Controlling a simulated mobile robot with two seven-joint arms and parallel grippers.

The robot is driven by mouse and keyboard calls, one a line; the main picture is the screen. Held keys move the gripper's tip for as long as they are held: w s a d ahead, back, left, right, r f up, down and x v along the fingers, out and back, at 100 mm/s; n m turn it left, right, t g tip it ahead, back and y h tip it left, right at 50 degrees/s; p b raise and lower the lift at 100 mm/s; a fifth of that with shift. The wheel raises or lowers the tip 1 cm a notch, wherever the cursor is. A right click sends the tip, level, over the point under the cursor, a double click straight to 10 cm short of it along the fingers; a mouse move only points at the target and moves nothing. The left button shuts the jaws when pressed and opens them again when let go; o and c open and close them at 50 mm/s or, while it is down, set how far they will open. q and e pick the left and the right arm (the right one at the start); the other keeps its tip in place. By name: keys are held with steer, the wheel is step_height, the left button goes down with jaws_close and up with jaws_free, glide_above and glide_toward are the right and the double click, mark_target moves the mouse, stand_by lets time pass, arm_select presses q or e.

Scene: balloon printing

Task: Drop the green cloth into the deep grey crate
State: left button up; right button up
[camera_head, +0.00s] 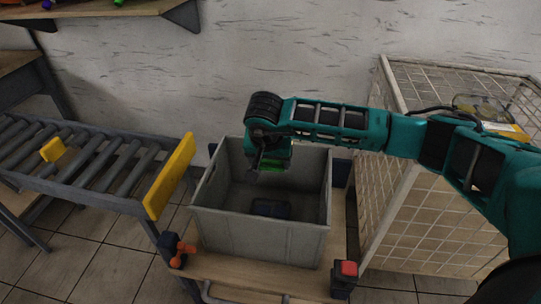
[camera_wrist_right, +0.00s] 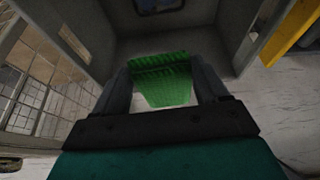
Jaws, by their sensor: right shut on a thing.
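The deep grey crate (camera_head: 260,235) stands open on a wooden-topped table. My right gripper (camera_head: 270,166) points down over the back part of the crate, at about rim height. A dark blue item (camera_head: 271,208) lies on the crate floor. My left gripper is not in view.
A roller conveyor (camera_head: 90,160) with a yellow end plate (camera_head: 169,177) stands left of the crate. A wire-mesh cage (camera_head: 420,210) stands to the right. An orange-handled item (camera_head: 181,248) and a red button box (camera_head: 346,272) sit at the table's front corners.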

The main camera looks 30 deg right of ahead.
steer(key=shift+f, duration=0.2)
steer(key=o, duration=1.1)
steer(key=shift+c, duration=0.2)
steer(key=v, duration=1.3)
steer(key=shift+p, duration=0.3)
